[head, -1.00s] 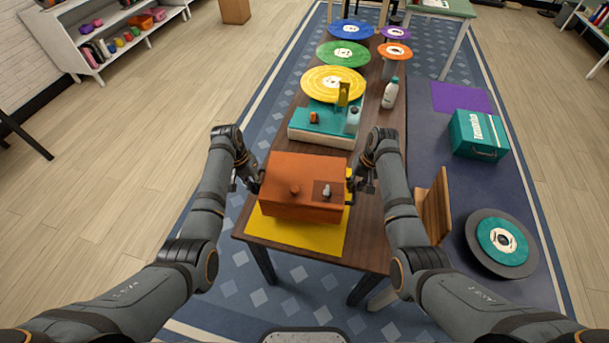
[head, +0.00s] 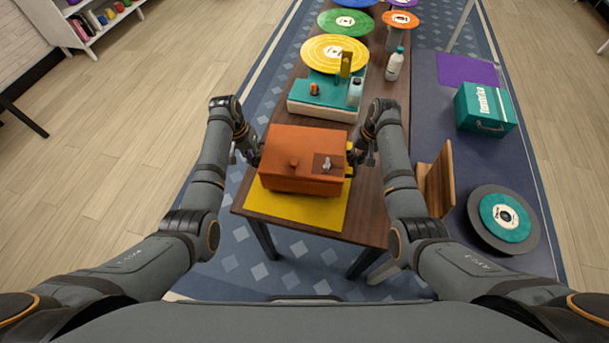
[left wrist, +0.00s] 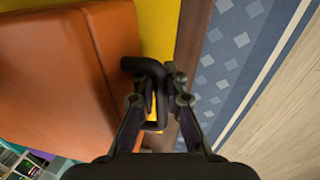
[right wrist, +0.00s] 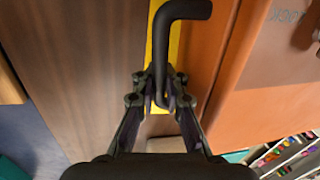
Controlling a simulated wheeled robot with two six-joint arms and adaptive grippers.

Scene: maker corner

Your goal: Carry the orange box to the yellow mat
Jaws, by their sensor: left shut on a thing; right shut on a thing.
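The orange box (head: 300,172), with a round knob and a small metal part on its lid, is over the yellow mat (head: 305,208) at the table's near end. A strip of mat shows in front of the box; whether the box touches the mat I cannot tell. My left gripper (head: 254,157) is shut on the black handle (left wrist: 138,64) on the box's left side. My right gripper (head: 357,158) is shut on the black handle (right wrist: 183,10) on the right side. The box looks level. Its far underside is hidden.
Behind the box stands a teal and white machine (head: 320,107), then yellow (head: 335,52) and green (head: 343,22) discs. A white bottle (head: 394,66) stands at the right. A wooden piece (head: 440,180) is right of my right arm. The teal case (head: 486,108) is farther right.

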